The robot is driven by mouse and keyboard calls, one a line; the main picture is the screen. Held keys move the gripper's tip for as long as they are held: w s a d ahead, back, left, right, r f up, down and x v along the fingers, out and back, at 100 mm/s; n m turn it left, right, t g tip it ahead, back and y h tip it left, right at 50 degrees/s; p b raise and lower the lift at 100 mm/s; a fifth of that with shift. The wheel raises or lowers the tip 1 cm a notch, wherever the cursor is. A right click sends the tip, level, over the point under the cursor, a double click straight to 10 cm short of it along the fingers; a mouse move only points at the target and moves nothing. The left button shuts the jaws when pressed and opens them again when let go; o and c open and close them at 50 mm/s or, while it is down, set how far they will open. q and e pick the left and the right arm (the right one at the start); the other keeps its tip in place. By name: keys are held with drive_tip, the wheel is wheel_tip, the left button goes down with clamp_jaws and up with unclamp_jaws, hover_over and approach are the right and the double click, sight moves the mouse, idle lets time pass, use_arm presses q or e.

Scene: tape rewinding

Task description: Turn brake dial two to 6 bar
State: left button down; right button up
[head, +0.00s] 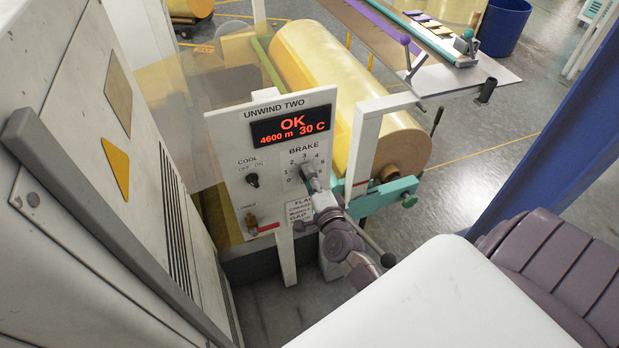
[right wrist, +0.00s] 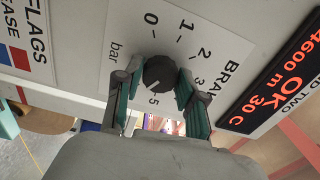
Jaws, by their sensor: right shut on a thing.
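The brake dial (right wrist: 159,72) is a round black knob on the white "UNWIND TWO" panel (head: 226,140). In the right wrist view its pale pointer mark faces down-left, close to the printed 5; the exact reading is hard to tell. Scale numbers 0, 1, 2, 3 and 5 show, with "bar" beside them; a 6 is not visible. My right gripper (head: 312,182) is shut on the dial, its green-padded fingers (right wrist: 155,92) on either side of it. In the head view the gripper mostly hides the dial. My left gripper is out of view.
The red display (head: 291,125) reads OK, 4600 m, 30 C. A COOL switch (head: 252,180) and a LOWER control (head: 251,222) sit left of the dial. A large yellow roll (head: 345,85) lies behind the panel. A grey cabinet (head: 110,130) stands at left.

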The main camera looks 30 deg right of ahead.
idle(0.4)
drive_tip(key=o, duration=1.1)
drive_tip(key=v, duration=1.2)
drive_tip(key=shift+f, duration=0.1)
